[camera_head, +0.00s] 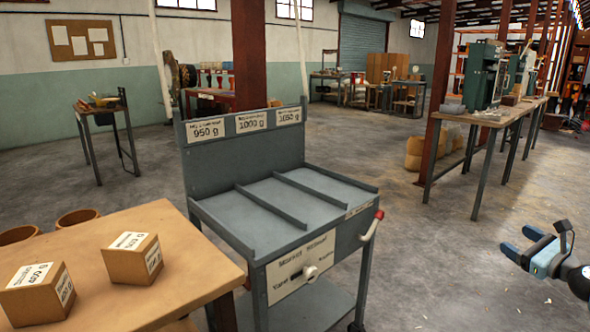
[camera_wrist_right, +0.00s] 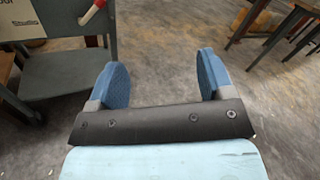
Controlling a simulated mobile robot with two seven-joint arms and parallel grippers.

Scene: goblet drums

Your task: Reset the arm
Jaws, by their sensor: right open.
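My right gripper (camera_head: 521,246) is at the right edge of the head view, over bare floor and to the right of the grey cart. In the right wrist view its two blue fingers (camera_wrist_right: 161,78) stand wide apart with nothing between them. My left gripper is not in the head view. The grey cart (camera_head: 318,246) has a top split by low dividers into lanes, with weight labels on its back panel. Its lanes hold nothing that I can see. A red-tipped lever (camera_head: 372,226) sticks out at its right side.
A wooden table (camera_head: 180,255) at the lower left bears two labelled boxes (camera_head: 134,258) (camera_head: 38,293). Two round brown containers (camera_head: 77,217) (camera_head: 18,235) show behind it. A workbench (camera_head: 500,118) with machines stands at the back right. The floor (camera_head: 440,265) between cart and gripper is clear.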

